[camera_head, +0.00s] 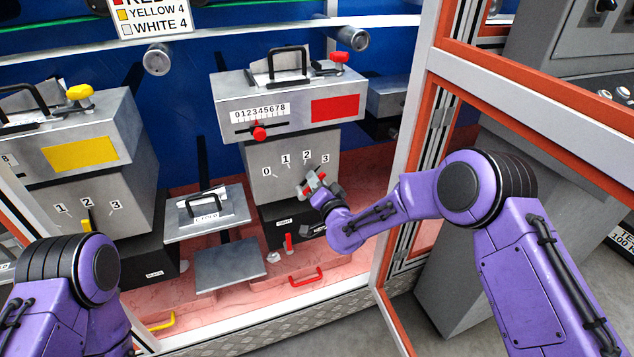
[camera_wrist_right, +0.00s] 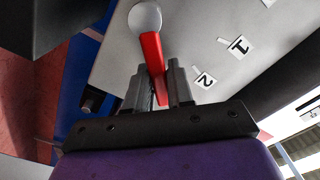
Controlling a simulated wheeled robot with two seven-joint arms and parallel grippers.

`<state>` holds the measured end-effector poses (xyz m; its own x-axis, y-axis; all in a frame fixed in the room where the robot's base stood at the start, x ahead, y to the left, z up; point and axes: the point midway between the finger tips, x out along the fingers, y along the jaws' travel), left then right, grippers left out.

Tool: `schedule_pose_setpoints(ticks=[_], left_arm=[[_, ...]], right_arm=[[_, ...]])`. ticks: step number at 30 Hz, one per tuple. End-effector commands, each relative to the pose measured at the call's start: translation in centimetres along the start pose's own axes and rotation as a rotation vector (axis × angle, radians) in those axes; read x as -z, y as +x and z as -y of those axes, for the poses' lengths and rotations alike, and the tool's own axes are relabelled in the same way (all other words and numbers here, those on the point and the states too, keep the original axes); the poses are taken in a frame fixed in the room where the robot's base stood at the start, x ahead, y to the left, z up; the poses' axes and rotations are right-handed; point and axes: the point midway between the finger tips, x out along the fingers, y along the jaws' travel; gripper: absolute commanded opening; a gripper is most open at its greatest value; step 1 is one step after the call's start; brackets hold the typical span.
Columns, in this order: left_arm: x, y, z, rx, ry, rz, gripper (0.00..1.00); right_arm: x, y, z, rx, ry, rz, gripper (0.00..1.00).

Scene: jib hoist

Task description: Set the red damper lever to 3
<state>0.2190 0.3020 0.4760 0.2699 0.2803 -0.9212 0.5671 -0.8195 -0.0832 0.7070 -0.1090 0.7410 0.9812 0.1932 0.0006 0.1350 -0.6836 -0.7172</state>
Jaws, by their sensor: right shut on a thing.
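The red damper lever (camera_wrist_right: 152,60) runs from a pale round pivot on the grey box front. In the right wrist view my right gripper (camera_wrist_right: 161,90) has its two fingers closed on either side of the red bar. In the head view the gripper (camera_head: 316,183) is at the dial, just below the 3 (camera_head: 325,158). The lever lies past the 2 and appears to point toward the 3; the gripper hides its exact line. In the wrist view the 1 (camera_wrist_right: 237,45) and 2 (camera_wrist_right: 204,79) show, the 3 does not. My left gripper is out of view.
Above the dial are a numbered scale with a red slider (camera_head: 259,132) and a red plate (camera_head: 335,107). A yellow-marked box (camera_head: 95,155) stands at left. A red handle (camera_head: 306,277) lies low in front.

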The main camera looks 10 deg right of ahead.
Motion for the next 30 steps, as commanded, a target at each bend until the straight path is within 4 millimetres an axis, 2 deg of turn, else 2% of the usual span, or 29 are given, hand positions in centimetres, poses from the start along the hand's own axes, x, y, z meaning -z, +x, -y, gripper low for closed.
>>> schedule_pose_setpoints(ticks=[3,4,5,13,16,25,30], left_arm=[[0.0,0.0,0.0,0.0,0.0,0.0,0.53],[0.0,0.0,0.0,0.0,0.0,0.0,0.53],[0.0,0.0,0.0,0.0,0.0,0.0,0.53],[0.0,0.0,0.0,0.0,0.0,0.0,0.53],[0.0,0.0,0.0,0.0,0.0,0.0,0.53],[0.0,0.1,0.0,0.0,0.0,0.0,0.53],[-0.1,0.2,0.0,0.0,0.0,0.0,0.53]], right_arm=[[-0.2,-0.1,-0.1,-0.002,0.003,0.003,0.0],[-0.2,-0.1,-0.1,-0.002,0.003,0.003,0.32],[-0.2,-0.1,-0.1,-0.002,0.003,0.003,0.41],[-0.1,-0.1,-0.1,-0.001,0.001,0.001,0.43],[-0.1,-0.8,0.0,-0.001,0.001,0.002,0.43],[-0.1,-7.5,-0.1,-0.002,0.001,0.004,0.43],[-0.1,-10.1,-0.1,-0.002,0.001,0.003,0.43]])
